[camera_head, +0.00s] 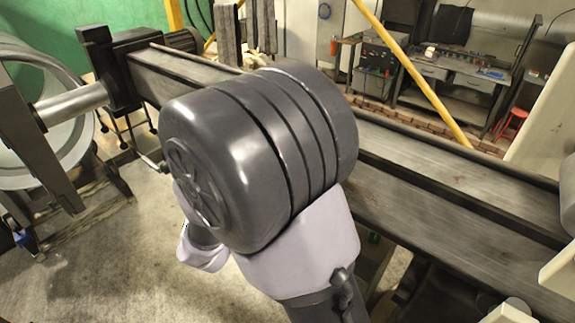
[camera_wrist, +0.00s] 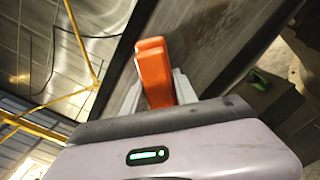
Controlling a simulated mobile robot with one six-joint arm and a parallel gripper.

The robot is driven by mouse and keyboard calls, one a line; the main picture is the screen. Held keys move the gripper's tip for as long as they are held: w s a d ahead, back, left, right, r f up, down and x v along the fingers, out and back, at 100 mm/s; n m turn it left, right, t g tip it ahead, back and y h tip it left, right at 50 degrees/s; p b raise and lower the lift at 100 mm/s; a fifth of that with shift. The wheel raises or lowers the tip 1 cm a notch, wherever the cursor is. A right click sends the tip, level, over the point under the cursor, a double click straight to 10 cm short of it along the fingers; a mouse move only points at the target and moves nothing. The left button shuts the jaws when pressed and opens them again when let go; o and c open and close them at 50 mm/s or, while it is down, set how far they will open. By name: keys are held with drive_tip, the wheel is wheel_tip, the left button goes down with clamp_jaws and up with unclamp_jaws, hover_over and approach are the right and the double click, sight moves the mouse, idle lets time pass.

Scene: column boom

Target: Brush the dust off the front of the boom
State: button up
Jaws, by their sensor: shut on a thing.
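The boom (camera_head: 455,190) is a long dark grey beam that runs from the upper left to the right edge in the head view. In the wrist view the boom (camera_wrist: 215,38) shows as a grey-brown face beyond my gripper. My gripper (camera_wrist: 158,88) is shut on an orange brush handle (camera_wrist: 152,65), which stands between its pale fingers. The brush's bristles are not visible, and I cannot tell whether they touch the boom. In the head view my own arm hides the gripper, the brush and part of the boom. I cannot make out dust for sure.
A large pale wheel-like drum (camera_head: 70,95) on a metal stand is at the left. A workbench (camera_head: 455,75) with tools and a red stool (camera_head: 512,120) stand at the back right. A yellow bar (camera_head: 415,75) slants behind the boom. Bare concrete floor (camera_head: 100,265) shows at the lower left.

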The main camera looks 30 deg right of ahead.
drive_tip(key=s+d, duration=0.2)
drive_tip(key=s, duration=0.3)
drive_tip(key=shift+s+b, duration=0.3)
drive_tip(key=shift+s, duration=0.1)
drive_tip(key=shift+w, duration=0.1)
drive_tip(key=v, duration=0.6)
drive_tip(key=shift+p, duration=0.45)
drive_tip(key=v, duration=0.3)
drive_tip(key=shift+r+p, duration=0.1)
drive_tip(key=shift+p, duration=0.2)
drive_tip(key=shift+d, duration=0.1)
